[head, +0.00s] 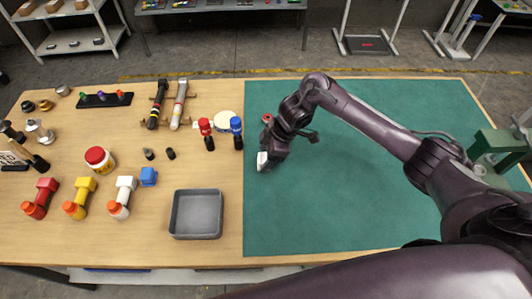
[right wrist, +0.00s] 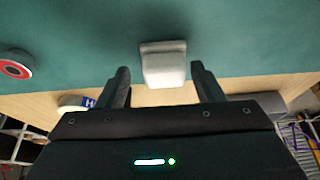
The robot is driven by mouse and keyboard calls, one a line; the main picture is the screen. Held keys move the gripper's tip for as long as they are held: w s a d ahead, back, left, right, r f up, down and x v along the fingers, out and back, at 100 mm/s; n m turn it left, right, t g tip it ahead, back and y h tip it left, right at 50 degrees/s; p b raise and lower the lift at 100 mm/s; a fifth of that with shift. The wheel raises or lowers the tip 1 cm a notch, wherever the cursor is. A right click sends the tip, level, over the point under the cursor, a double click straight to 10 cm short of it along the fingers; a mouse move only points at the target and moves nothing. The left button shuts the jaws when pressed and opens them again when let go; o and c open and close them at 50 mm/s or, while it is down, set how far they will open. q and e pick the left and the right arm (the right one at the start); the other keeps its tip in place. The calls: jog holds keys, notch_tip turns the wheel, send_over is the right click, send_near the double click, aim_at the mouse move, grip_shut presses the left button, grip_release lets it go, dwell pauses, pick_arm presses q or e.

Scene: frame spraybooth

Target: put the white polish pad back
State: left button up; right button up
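The white polish pad (head: 262,160) is a small white block at the left edge of the green mat, beneath my right gripper (head: 268,157). In the right wrist view the pad (right wrist: 164,68) has a grey backing and shows between and just beyond the fingertips. My right gripper (right wrist: 162,80) is open, with a visible gap on both sides of the pad. In the head view the gripper and wrist partly hide the pad. My left gripper is not in view.
A grey tray (head: 196,214) stands left of the mat. The green mat (head: 340,205) has free room.

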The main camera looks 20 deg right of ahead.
jog(key=shift+r, duration=0.3)
jog(key=v, duration=1.1)
jog(key=shift+d+r, duration=0.25)
jog(key=shift+r, duration=0.1)
jog(key=shift+s+f, duration=0.1)
jog(key=shift+s, duration=0.1)
